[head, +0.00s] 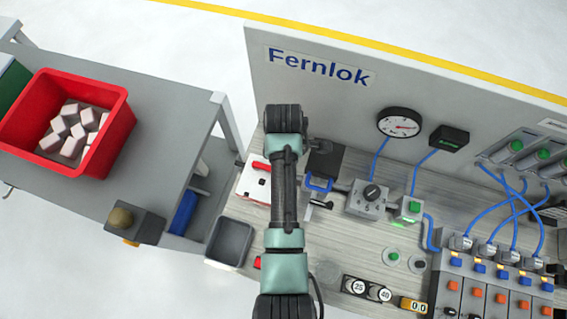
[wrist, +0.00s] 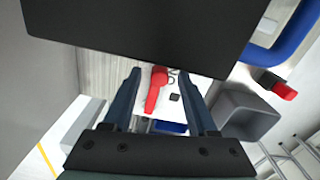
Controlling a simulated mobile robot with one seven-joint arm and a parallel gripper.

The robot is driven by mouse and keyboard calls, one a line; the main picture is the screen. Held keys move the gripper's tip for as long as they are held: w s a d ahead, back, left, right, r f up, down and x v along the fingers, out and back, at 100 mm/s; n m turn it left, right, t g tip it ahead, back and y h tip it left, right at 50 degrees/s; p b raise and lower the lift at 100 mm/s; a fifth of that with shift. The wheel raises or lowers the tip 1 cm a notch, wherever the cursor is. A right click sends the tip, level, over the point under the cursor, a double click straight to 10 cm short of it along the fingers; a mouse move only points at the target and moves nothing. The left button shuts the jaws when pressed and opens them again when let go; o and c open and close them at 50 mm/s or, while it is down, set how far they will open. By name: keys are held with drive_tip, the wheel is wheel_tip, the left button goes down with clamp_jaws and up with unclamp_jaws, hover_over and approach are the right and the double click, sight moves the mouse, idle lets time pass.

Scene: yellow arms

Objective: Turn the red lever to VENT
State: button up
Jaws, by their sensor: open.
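The red lever (wrist: 156,90) is mounted on a white plate (wrist: 183,92) in the wrist view. It appears in the picture between the two dark fingers of my gripper (wrist: 158,74), which are apart with a gap on each side of it. I cannot tell how far the fingertips are from it in depth. In the head view the lever (head: 259,164) shows on the white box (head: 252,187), left of my arm. My arm hides part of the box there, and the fingers cannot be made out. The position labels are too small to read.
A grey bin (head: 231,242) stands just left of the arm. A grey block with a dial (head: 367,198) and a green-button box (head: 409,209) are to the right. A dark panel fills the top of the wrist view. A red crate (head: 40,112) stands on the side table.

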drive_tip(key=shift+c, duration=0.2)
clamp_jaws()
idle(1.1)
